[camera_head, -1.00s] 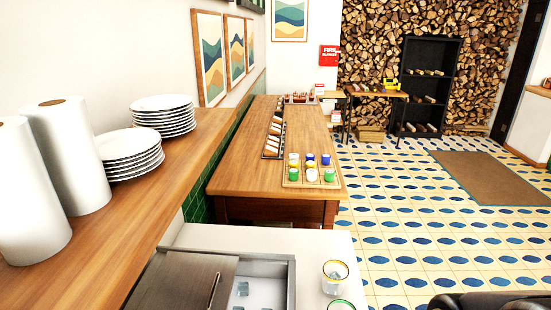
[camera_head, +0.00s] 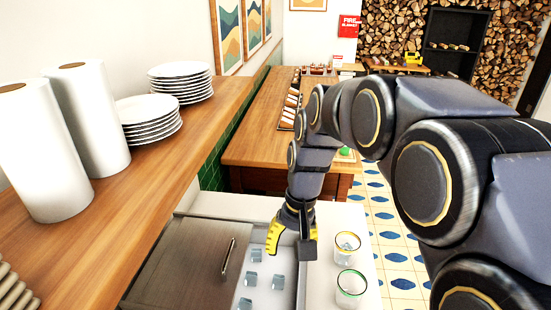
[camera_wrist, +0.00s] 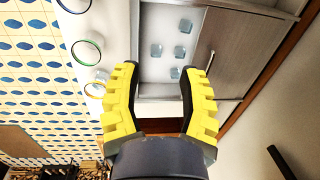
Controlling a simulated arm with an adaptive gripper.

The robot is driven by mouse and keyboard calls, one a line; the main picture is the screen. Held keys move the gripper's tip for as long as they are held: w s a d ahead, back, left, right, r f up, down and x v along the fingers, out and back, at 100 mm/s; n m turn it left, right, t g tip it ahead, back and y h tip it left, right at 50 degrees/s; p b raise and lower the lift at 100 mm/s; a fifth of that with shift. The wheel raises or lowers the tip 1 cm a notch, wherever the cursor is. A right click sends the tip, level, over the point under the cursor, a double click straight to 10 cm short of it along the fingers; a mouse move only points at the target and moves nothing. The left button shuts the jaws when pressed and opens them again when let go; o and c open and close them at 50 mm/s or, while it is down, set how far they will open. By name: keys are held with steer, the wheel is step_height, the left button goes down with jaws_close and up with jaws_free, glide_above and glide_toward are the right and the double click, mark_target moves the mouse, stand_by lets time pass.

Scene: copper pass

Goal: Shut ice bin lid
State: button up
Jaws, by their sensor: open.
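The ice bin (camera_head: 305,277) is set into the pale counter, with several clear ice cubes (camera_head: 252,279) on its floor. Its grey metal lid (camera_head: 185,265) covers the left part and leaves the right part open. The lid's bar handle (camera_head: 227,258) is near its right edge; the handle also shows in the wrist view (camera_wrist: 210,60). My gripper (camera_head: 290,245) is over the far right of the bin opening, to the right of the handle and apart from it. In the wrist view its yellow fingers (camera_wrist: 160,85) are spread and empty.
Two glasses, one yellow-rimmed (camera_head: 346,247) and one green-rimmed (camera_head: 350,288), stand on the counter right of the bin. A wooden shelf (camera_head: 120,195) at left bears paper rolls (camera_head: 90,115) and plate stacks (camera_head: 150,122). A wooden table (camera_head: 255,150) stands beyond.

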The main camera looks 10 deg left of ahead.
steer(key=y, duration=0.1)
glide_toward(229, 253)
steer(key=f, duration=0.1)
steer(key=shift+t, duration=0.3)
steer(key=f, duration=0.2)
steer(key=a+f, duration=0.1)
steer(key=f, duration=0.2)
steer(key=a+f, duration=0.1)
steer(key=f, duration=0.2)
steer(key=shift+s, duration=0.2)
jaws_close()
steer(key=shift+d+f, duration=0.1)
